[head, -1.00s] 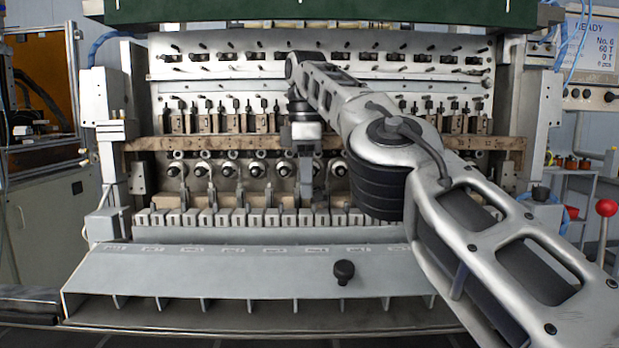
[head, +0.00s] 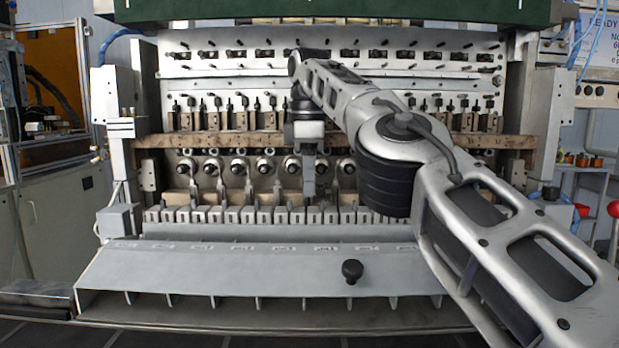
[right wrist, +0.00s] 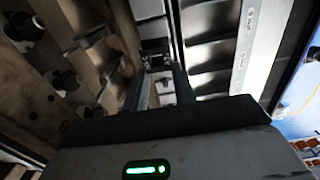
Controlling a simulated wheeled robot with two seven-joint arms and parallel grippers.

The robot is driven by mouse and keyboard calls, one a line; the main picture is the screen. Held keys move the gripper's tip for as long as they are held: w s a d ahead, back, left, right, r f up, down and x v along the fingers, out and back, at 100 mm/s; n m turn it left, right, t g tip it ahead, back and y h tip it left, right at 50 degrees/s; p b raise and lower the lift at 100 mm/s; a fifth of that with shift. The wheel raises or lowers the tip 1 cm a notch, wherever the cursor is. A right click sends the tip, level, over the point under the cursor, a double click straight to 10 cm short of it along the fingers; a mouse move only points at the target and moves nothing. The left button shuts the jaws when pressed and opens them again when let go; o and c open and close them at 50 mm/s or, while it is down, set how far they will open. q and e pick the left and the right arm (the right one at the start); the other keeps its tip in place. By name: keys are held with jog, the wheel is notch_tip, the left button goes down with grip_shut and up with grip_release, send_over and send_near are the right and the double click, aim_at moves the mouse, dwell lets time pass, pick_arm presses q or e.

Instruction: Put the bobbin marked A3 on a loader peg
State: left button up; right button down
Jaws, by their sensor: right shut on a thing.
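My right gripper (head: 309,196) points down in front of the coil winder (head: 250,270), between its row of round spindle ends (head: 238,167) and the row of grey blocks (head: 190,214). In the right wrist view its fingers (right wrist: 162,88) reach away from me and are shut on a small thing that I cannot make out. No bobbin with a readable A3 mark shows. I cannot tell which parts are the loader pegs. My left gripper is not in view.
A sloped grey shelf with a black knob (head: 352,270) runs along the machine's front. A wooden bar (head: 200,140) crosses above the spindle ends. At the right is a small rack (head: 583,160) with copper-coloured pieces. My right arm hides the machine's right part.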

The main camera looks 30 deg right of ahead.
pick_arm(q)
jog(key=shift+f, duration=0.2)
pick_arm(e)
jog(key=shift+f, duration=0.25)
jog(key=shift+f+b, duration=0.35)
jog(key=shift+b, duration=0.25)
jog(key=c, duration=1.1)
grip_release()
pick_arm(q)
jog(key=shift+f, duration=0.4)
pick_arm(e)
jog(key=shift+o, duration=0.2)
